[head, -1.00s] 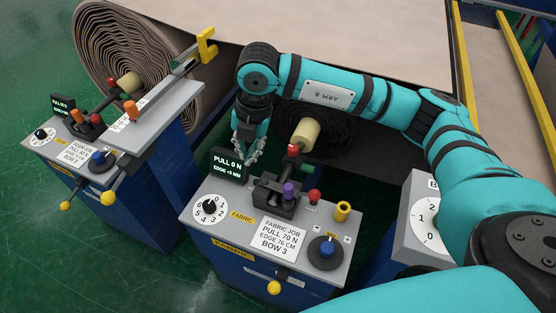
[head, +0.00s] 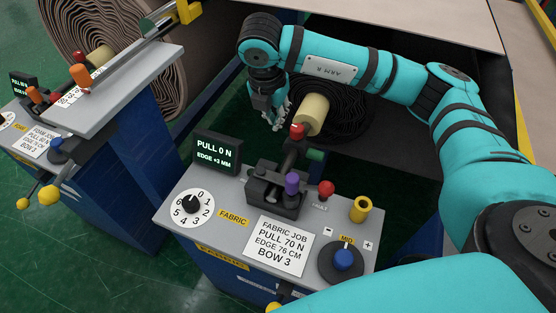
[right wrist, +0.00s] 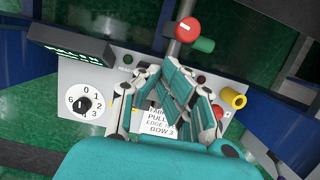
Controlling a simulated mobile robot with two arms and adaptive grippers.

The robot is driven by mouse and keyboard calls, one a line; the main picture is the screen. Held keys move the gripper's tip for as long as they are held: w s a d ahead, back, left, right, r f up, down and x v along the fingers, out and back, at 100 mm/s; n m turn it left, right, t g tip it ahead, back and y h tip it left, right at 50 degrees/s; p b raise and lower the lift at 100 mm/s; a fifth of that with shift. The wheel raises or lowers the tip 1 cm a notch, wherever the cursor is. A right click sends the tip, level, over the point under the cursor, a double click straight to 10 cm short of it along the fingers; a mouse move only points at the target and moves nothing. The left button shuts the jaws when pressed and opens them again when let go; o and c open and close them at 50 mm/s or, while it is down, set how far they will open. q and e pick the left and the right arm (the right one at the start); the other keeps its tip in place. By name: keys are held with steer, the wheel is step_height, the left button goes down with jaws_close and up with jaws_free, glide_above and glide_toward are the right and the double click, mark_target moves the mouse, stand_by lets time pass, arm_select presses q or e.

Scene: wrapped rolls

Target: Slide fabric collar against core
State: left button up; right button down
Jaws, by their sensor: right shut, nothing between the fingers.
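The dark fabric roll (head: 345,108) has a beige core (head: 312,115) sticking out towards me. A green cylinder (head: 315,155) is beside the shaft. My left gripper is out of view.
The fabric console (head: 200,242) stands in front with a display (head: 216,152) reading PULL 0 N, EDGE +3 MM. A foam console (head: 120,85) stands left.

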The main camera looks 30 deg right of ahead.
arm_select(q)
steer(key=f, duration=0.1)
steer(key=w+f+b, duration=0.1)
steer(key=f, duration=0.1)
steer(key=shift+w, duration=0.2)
arm_select(e)
steer(key=a+x, duration=0.1)
steer(key=x, duration=1.3)
steer(key=shift+s+f, duration=0.3)
steer(key=shift+f, duration=0.25)
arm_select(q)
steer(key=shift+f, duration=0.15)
arm_select(e)
steer(key=shift+d, duration=0.1)
arm_select(q)
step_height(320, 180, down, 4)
steer(key=b, duration=0.4)
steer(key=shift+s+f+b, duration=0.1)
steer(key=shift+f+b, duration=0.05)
steer(key=shift+b, duration=0.2)
arm_select(e)
steer(key=w+d, duration=0.5)
steer(key=d, duration=0.1)
steer(key=shift+w+d, duration=0.15)
steer(key=shift+w, duration=0.2)
steer(key=shift+r, duration=0.1)
